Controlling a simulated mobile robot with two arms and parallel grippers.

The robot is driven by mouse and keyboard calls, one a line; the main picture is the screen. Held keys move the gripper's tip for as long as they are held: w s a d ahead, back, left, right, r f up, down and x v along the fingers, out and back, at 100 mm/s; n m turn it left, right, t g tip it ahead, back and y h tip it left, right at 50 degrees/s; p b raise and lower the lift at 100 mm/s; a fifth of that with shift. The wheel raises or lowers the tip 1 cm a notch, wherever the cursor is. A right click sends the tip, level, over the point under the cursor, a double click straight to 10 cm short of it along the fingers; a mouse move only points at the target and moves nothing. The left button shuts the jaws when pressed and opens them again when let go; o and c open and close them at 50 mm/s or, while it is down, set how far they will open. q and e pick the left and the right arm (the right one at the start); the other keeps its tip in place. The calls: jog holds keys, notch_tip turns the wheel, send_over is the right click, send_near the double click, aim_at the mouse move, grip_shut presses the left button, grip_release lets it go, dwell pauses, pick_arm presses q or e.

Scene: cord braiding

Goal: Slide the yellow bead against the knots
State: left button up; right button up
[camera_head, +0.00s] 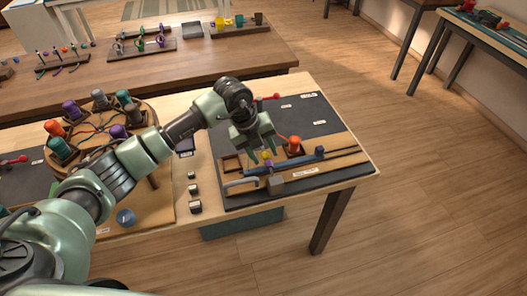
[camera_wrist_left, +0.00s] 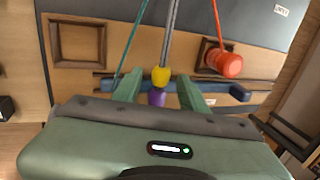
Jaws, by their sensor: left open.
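The yellow bead (camera_wrist_left: 161,76) sits on a grey cord (camera_wrist_left: 172,30) in the left wrist view, and it also shows small in the head view (camera_head: 266,155). A purple piece (camera_wrist_left: 157,98) lies directly below the bead, partly hidden by my gripper body. My left gripper (camera_wrist_left: 160,90) is open, with one green finger on each side of the bead and apart from it. In the head view the left gripper (camera_head: 259,156) points down over the wooden board. I cannot make out the knots. My right gripper is not in view.
An orange bobbin (camera_wrist_left: 229,64) with an orange cord stands right of the bead. A teal cord (camera_wrist_left: 129,42) runs on the left. A blue bar (camera_wrist_left: 215,86) lies behind the fingers. A round braiding stand (camera_head: 147,106) with several bobbins is at left.

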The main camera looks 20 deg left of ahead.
pick_arm(q)
grip_shut()
dwell(1.3)
